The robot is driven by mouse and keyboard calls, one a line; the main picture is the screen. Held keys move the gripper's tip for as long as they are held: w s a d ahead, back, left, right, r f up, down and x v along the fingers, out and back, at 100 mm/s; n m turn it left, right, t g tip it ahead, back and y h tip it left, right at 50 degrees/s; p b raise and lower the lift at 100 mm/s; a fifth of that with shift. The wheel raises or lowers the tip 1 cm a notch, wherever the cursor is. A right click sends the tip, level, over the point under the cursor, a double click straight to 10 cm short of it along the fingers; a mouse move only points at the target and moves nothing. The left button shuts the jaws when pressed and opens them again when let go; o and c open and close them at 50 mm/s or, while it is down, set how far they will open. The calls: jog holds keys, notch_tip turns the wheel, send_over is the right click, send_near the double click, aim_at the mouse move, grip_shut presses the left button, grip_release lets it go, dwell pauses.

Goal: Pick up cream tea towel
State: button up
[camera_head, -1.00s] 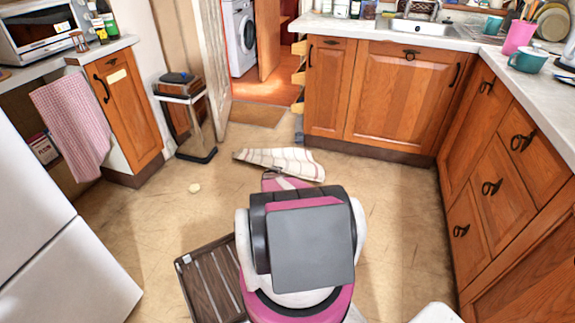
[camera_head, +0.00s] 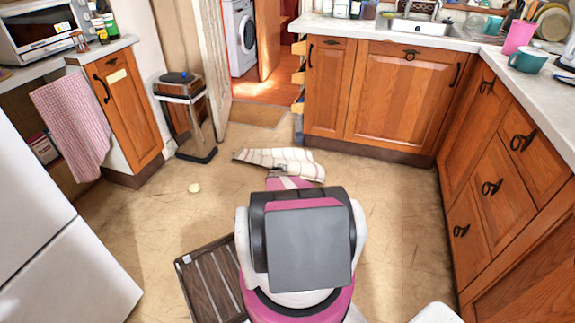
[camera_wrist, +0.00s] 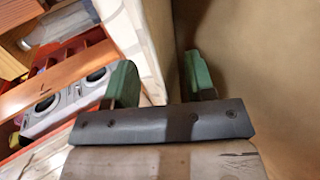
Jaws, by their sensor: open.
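The cream tea towel (camera_head: 280,160), with brownish stripes, shows in the head view just beyond the end of my arm, over the floor. I cannot tell from that view whether it lies flat or is partly raised. In the wrist view my gripper (camera_wrist: 161,78) has its two green fingers apart. A pale cloth-like strip (camera_wrist: 138,35) runs down toward the gap between them; it looks like the towel, but I cannot tell for sure. In the head view my arm hides the fingers.
Wooden cabinets (camera_head: 405,95) line the back and right. A black-based bin (camera_head: 190,115) and a cabinet with a pink checked cloth (camera_head: 72,125) stand left. A small pale round object (camera_head: 194,188) lies on the floor. A dark slatted item (camera_head: 212,280) is beside my arm. Floor right of the towel is clear.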

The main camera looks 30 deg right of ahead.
grip_shut()
